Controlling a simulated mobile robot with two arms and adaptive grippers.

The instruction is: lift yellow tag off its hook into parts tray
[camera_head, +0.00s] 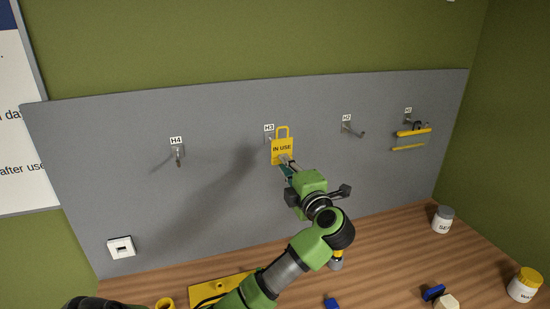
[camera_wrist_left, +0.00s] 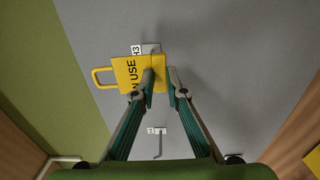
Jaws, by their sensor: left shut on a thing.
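The yellow tag (camera_head: 282,149), lettered "IN USE" with a loop handle on top, is upright in front of the grey board at the H3 hook. The hook is mostly hidden behind it, so I cannot tell whether the loop is still on it. My left gripper (camera_head: 287,163) is shut on the tag's lower edge. In the left wrist view the tag (camera_wrist_left: 130,72) is sideways, its lower end between the fingertips of the left gripper (camera_wrist_left: 160,85). My right gripper is not in view. I cannot make out a parts tray for certain.
Hooks H4 (camera_head: 178,158) and H2 (camera_head: 352,130) are empty. A yellow-edged thing (camera_head: 411,140) hangs at the far right hook. On the wooden bench (camera_head: 385,250) are a yellow flat piece (camera_head: 205,292), a grey-lidded jar (camera_head: 442,220) and a yellow-lidded jar (camera_head: 524,285).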

